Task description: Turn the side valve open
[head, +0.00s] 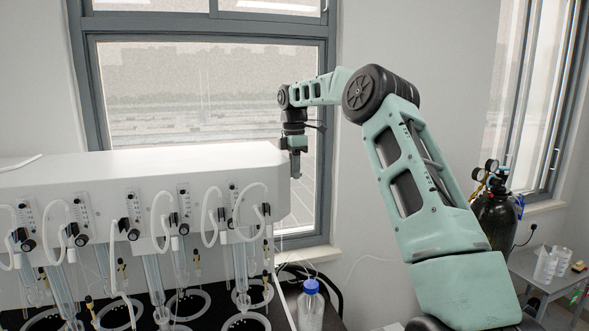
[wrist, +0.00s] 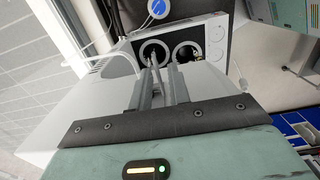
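The distiller (head: 140,165) is a long white housing at the left of the head view, with black knobs, looped white tubes and glass columns along its front. My gripper (head: 295,172) points down beside the housing's right end. The grey fingers (wrist: 163,78) sit close together in the wrist view; I cannot tell whether they are fully shut. I see nothing clearly held between them. The white housing also shows in the wrist view (wrist: 92,108), left of and beyond the fingers. I cannot clearly make out the side valve in either view.
A blue-capped bottle (head: 311,305) stands below the housing's right end; its blue cap shows in the wrist view (wrist: 156,8). A black gas cylinder (head: 497,222) and a small grey side table (head: 535,268) stand at the right. The window (head: 200,95) is behind.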

